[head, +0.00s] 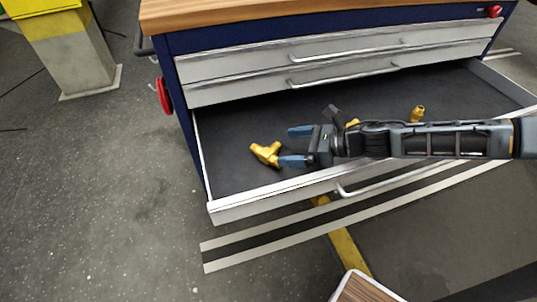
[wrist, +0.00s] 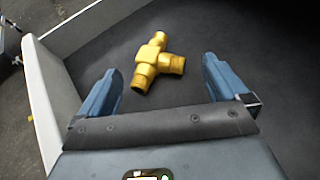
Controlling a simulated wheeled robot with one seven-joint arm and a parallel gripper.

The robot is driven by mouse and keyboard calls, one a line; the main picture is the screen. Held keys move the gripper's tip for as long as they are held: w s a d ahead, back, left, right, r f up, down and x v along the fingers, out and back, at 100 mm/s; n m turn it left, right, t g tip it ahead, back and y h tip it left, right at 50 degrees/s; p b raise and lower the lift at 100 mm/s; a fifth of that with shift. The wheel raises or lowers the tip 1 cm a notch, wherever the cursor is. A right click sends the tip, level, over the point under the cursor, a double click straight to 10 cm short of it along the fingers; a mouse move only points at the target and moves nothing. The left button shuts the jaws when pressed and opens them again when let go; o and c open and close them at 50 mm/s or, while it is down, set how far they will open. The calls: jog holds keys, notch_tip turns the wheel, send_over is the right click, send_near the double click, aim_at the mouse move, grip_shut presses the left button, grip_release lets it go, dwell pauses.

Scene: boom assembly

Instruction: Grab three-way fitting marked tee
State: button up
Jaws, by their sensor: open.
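The three-way fitting (head: 266,153) is a yellow tee that lies on the dark floor of the open drawer, near its left end. It also shows in the wrist view (wrist: 156,62), ahead of the jaws and roughly between their blue fingers. My gripper (head: 287,146) is over the drawer, just right of the tee, with its blue fingers apart and pointing left toward it. In the wrist view my gripper (wrist: 160,84) is open and empty. The tee is in plain view; I cannot make out any marking on it.
The open drawer (head: 225,211) belongs to a blue cabinet with a wooden top (head: 300,12). Other yellow fittings lie further right, one (head: 417,113) in the open and one (head: 352,123) partly hidden by my arm. The drawer wall (wrist: 42,90) stands left of the jaws.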

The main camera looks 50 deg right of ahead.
aim_at(270, 147)
jog(key=shift+x, duration=3.45)
jog(key=shift+r, duration=0.1)
jog(key=shift+c, duration=0.3)
jog(key=c, duration=1)
jog(key=shift+r, duration=0.1)
